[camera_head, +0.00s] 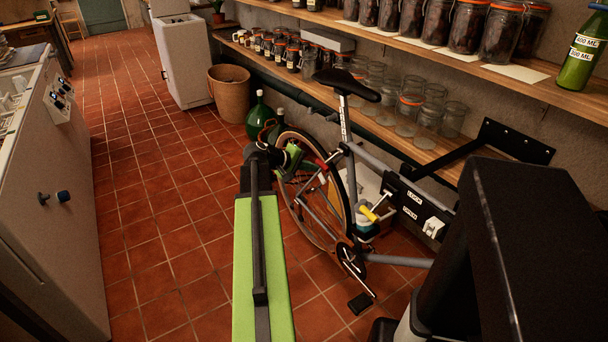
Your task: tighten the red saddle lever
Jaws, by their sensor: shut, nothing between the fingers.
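The red saddle lever (332,156) shows as a small red piece near the top of the frame, below the saddle. My green and black arm reaches up from the bottom of the picture. My gripper (301,156) is at its far end, in front of the rear wheel and just left of the red lever. It is shut and empty. The fingertips are small and dark, and I cannot tell whether they touch the lever.
Green demijohns (259,117) and a brown bin (229,92) stand behind. Glass jars (409,112) fill the lower shelf. The floor on the left is clear.

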